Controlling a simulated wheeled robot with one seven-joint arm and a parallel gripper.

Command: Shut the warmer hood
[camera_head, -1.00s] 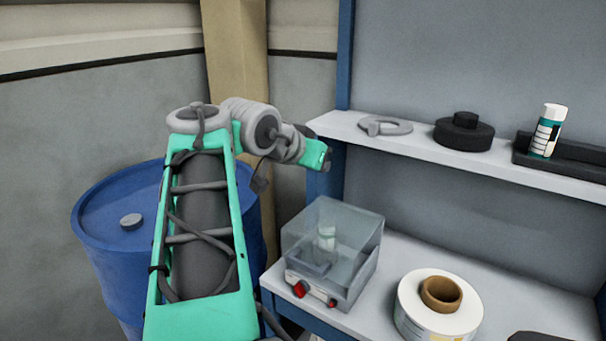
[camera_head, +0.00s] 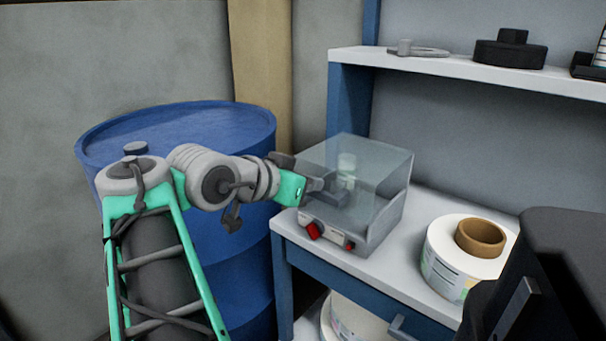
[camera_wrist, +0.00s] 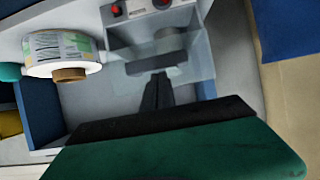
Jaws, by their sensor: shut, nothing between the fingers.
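The warmer has a clear, see-through hood (camera_head: 375,160) over a grey base (camera_head: 345,232) with red controls on its front. The hood covers the base; I cannot tell whether its lower edge is fully seated. A pale-topped object (camera_head: 347,165) shows through it. My gripper (camera_head: 318,185) is shut and empty at the hood's left side, its tips overlapping the hood in the picture; contact is unclear. In the wrist view my dark fingers (camera_wrist: 157,92) point toward the clear hood (camera_wrist: 193,62), and the red control (camera_wrist: 116,10) shows beyond.
A label roll (camera_head: 462,255) stands on the bench right of the warmer. A shelf (camera_head: 450,72) with dark parts runs above. A blue drum (camera_head: 225,130) stands left of the bench, behind my arm. A dark shape (camera_head: 550,280) fills the lower right.

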